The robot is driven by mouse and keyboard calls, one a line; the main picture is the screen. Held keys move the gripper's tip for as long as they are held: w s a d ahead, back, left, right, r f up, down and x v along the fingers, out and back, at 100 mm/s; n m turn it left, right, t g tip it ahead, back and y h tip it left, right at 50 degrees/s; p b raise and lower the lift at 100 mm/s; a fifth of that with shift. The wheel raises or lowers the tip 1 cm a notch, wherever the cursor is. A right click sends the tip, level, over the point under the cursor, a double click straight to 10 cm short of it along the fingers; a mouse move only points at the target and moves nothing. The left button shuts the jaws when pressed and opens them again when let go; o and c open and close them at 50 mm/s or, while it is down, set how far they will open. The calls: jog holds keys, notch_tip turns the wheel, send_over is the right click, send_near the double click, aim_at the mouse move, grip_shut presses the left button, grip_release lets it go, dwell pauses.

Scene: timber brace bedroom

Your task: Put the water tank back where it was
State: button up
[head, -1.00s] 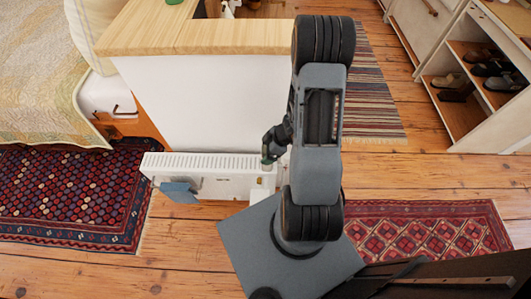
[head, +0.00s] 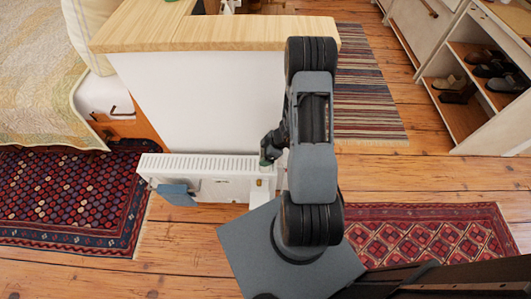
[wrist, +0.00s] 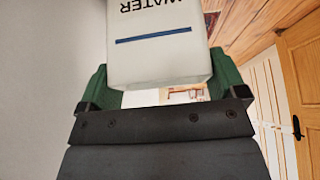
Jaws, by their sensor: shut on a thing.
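The water tank (wrist: 158,50) is a white block with "WATER" printed on it and a dark blue line; the lettering appears upside down in the wrist view. My gripper (wrist: 160,82) is shut on it, with a green finger on either side. In the head view my gripper (head: 268,153) is at the right end of a low white slatted unit (head: 200,164), which has an open-looking blue flap (head: 177,194) at its left. A white block below the gripper in the head view may be the tank; my arm partly hides this area.
A white cabinet (head: 200,100) with a wooden top (head: 200,33) stands behind the unit. A bed (head: 35,75) is at left, a shoe shelf (head: 470,90) at right. Patterned rugs (head: 70,195) lie on the plank floor. Bare floor (head: 170,240) shows in front.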

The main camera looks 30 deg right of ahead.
jog(key=o, duration=1.1)
jog(key=p+v, duration=0.4)
jog(key=v, duration=0.8)
jog(key=shift+p, duration=0.3)
